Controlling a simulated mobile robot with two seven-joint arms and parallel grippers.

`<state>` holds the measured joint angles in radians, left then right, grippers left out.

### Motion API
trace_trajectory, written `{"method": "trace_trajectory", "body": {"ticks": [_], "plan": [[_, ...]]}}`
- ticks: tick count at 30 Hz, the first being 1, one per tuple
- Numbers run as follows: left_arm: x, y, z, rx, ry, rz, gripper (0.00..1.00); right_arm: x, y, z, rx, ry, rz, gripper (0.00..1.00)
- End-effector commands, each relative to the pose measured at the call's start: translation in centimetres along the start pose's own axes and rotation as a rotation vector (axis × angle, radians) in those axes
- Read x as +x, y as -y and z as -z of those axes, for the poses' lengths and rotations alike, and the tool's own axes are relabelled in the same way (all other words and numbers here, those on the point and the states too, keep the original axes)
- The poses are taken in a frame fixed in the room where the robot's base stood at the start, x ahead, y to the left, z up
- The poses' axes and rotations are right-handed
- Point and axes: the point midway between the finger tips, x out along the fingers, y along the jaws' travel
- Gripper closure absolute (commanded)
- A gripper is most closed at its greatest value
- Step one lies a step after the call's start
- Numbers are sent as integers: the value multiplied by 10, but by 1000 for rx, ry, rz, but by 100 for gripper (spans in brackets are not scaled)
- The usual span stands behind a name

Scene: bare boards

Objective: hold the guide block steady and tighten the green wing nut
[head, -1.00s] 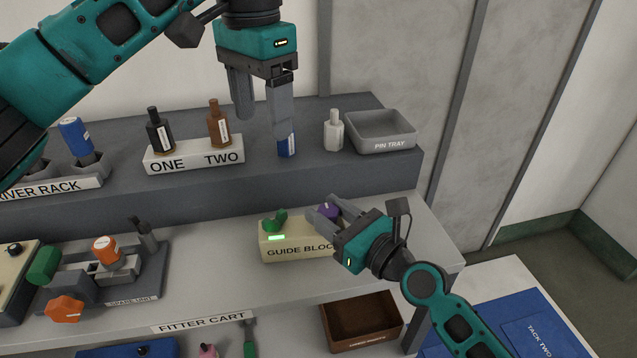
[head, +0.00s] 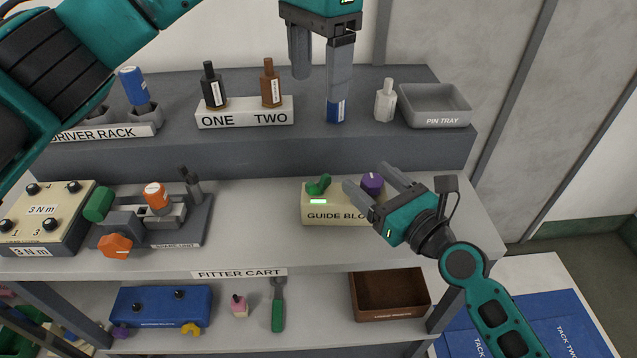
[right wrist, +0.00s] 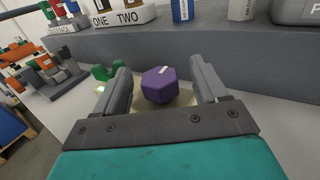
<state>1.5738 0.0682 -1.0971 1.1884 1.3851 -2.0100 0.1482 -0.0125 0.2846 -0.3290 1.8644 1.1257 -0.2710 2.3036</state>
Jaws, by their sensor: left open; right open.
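The cream guide block (head: 317,216) sits on the cart's middle shelf, with a lit green strip on its front. The green wing nut (head: 319,184) stands on its left part and a purple knob (head: 372,182) on its right part. My right gripper (head: 367,181) is open, its fingers on either side of the purple knob. In the right wrist view the purple knob (right wrist: 160,85) shows between the fingers, with gaps, and the wing nut (right wrist: 106,72) is outside the left finger. My left gripper (head: 318,99) is open above the upper shelf; one finger overlaps the blue bottle (head: 336,112).
The upper shelf holds the ONE/TWO rack (head: 245,112), a white bottle (head: 385,102) and the pin tray (head: 435,106). The spare unit (head: 155,225), with a green and orange knobs, stands left of the guide block. The shelf between them is clear.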

Motion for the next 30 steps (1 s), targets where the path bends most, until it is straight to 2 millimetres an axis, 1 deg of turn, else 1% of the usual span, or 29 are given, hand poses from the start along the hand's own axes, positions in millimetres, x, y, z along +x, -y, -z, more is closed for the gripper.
{"method": "trace_trajectory", "body": {"ticks": [6,10,14,18,25,30], "plan": [[0,0,0,0,0,0,30,-1,0,0,0,0,0,28],[0,0,0,0,0,0,30,-11,0,1,0,-2,1,28],[0,0,0,0,0,0,30,-33,0,1,-1,-4,-2,28],[0,0,0,0,0,0,30,-65,0,2,-3,-7,-2,28],[0,0,0,0,0,0,30,-92,0,1,-3,-6,-3,28],[0,0,0,0,0,0,30,-106,0,2,8,-8,3,28]]}}
